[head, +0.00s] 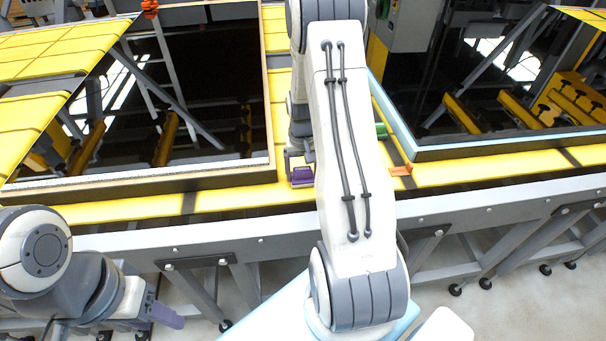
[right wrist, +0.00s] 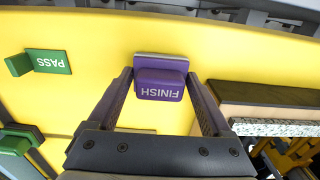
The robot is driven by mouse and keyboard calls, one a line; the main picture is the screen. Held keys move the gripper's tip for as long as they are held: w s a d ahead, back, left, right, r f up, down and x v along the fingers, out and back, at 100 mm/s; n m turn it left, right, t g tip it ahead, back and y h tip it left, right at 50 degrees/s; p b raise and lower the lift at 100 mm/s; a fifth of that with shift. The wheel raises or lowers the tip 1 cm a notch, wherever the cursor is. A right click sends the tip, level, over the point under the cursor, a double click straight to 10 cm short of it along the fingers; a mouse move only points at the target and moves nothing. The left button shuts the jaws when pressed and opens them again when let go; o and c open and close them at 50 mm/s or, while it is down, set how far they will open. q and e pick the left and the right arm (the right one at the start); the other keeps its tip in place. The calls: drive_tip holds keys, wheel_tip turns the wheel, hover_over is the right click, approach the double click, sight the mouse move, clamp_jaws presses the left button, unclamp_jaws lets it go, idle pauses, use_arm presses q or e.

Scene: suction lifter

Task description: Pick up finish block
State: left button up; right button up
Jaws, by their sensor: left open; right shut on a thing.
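The finish block (right wrist: 160,84) is purple with FINISH in pale letters, upside down in the right wrist view. It sits between the two fingers of my right gripper (right wrist: 159,76), which is shut on it, over the yellow surface. In the head view a small purple piece (head: 302,175) shows at the yellow edge beside my right forearm; I cannot tell there whether it is block or finger. The forearm hides most of that gripper. My left gripper (head: 150,312) is open and empty at the lower left, low in front of the table.
A green PASS block (right wrist: 48,61) stands on the yellow surface (right wrist: 95,30), apart from the finish block. An orange piece (head: 400,170) lies right of my forearm. Large dark glossy panels in frames (head: 150,182) flank the yellow strip. Grey table rails (head: 480,210) run along the front.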

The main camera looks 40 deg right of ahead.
sight(302, 168)
drive_tip(key=shift+r, duration=0.35)
wheel_tip(302, 168, up, 3)
drive_tip(key=shift+w+f+b, duration=0.1)
drive_tip(key=shift+b, duration=0.65)
drive_tip(key=s+r+b, duration=0.2)
drive_tip(key=s+r, duration=0.5)
drive_tip(key=s, duration=0.5)
drive_tip(key=shift+b, duration=0.4)
drive_tip(key=shift+w, duration=0.1)
